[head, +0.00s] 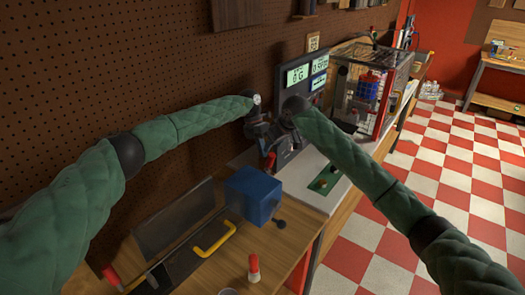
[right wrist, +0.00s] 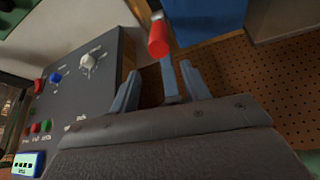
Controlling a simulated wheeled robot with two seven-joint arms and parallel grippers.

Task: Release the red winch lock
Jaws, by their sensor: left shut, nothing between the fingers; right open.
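The red winch lock appears to be the lever with a red cylindrical grip (right wrist: 158,38) in the right wrist view. Its grey metal arm runs down between the fingers of my right gripper (right wrist: 162,88). The fingers stand apart, one on each side, with visible gaps. In the head view a small red grip (head: 271,160) shows just below my right gripper (head: 276,142), beside the grey panel. The lever's base is hidden. My left gripper (head: 258,126) is shut and empty, close to the left of the right one, near the pegboard wall; its fingertips are hard to make out.
A blue box (head: 253,195) stands on the wooden bench below the grippers. A grey control panel (right wrist: 80,85) with knobs and buttons is beside the right gripper. A yellow handle (head: 214,239) and a red-and-white piece (head: 254,268) are nearer. The checkered floor is clear.

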